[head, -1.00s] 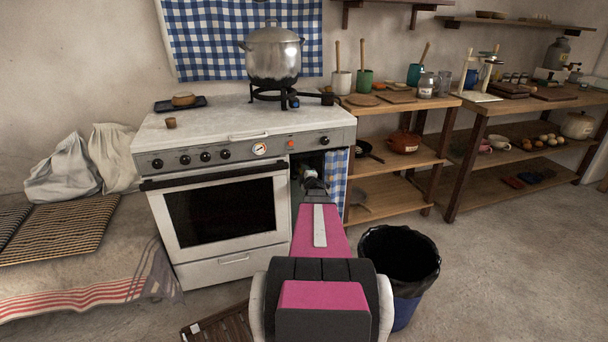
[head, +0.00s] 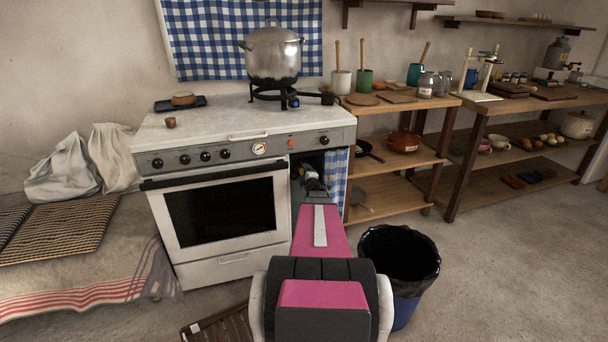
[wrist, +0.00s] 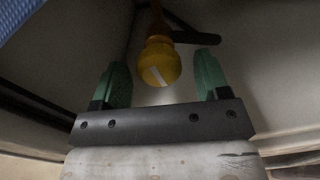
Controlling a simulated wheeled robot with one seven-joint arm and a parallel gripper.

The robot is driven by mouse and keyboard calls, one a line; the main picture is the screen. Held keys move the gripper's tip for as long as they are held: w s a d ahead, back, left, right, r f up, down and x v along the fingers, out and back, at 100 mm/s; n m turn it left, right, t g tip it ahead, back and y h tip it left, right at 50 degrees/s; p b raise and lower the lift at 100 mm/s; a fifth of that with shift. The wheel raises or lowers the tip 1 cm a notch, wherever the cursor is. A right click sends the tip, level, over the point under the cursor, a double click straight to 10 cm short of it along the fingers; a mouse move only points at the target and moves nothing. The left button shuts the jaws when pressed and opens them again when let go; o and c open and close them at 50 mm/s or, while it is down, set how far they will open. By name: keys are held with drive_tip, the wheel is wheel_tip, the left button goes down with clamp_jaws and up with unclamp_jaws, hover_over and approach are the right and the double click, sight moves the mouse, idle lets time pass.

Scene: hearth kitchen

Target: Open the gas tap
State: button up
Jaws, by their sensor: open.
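The gas tap (wrist: 160,64) is a round yellow knob with a pale stripe on its face, inside a dim compartment in the wrist view. My gripper (wrist: 163,80) is open, its two green fingers on either side of the tap's lower part in the picture; I cannot tell whether they touch it. In the head view my arm reaches into the open compartment right of the oven, and my gripper (head: 311,183) shows only in part there. The tap itself cannot be made out in the head view.
The stove (head: 215,205) stands left of the compartment, with a pot (head: 273,52) on a burner on top. A blue checked curtain (head: 337,178) hangs at the compartment's right side. A bin (head: 400,255) stands at the front right. A dark bar (wrist: 196,38) lies behind the tap.

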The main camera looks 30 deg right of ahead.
drive_tip(key=v, duration=0.9)
drive_tip(key=shift+s, duration=0.25)
drive_tip(key=shift+a, duration=0.1)
